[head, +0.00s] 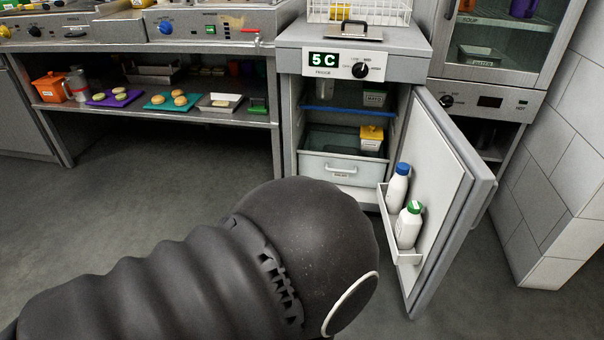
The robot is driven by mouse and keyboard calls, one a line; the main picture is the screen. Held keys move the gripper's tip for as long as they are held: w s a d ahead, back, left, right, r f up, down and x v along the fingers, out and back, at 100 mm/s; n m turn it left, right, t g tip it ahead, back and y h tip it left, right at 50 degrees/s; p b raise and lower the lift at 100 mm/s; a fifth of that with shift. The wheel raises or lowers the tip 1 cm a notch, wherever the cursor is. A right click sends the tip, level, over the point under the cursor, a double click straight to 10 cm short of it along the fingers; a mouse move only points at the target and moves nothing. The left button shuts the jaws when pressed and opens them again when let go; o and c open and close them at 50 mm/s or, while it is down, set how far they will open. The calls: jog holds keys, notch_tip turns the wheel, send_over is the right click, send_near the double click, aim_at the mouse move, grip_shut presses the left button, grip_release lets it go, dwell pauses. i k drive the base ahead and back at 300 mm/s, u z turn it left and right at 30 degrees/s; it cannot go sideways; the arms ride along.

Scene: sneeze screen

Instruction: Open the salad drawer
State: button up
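The salad drawer (343,172) is a pale bin with a white handle (341,170) and a small dark label on its front. It sits low inside the small grey fridge (291,120), below a blue-edged shelf (345,111). The drawer's front stands near the fridge opening; a dark interior and a yellow container (371,138) show above its front edge. How far out it stands is hard to tell. The fridge door (443,185) is swung open to the right. My dark arm fills the lower left and middle of the view. My gripper is not visible.
The door shelf (405,255) holds a blue-capped bottle (397,187) and a green-capped bottle (408,225). A low shelf (200,114) with coloured trays is at the left. A tiled wall (560,170) is at the right. Floor (130,190) is clear in front.

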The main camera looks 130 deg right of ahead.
aim_at(345, 171)
jog(key=z, duration=3.7)
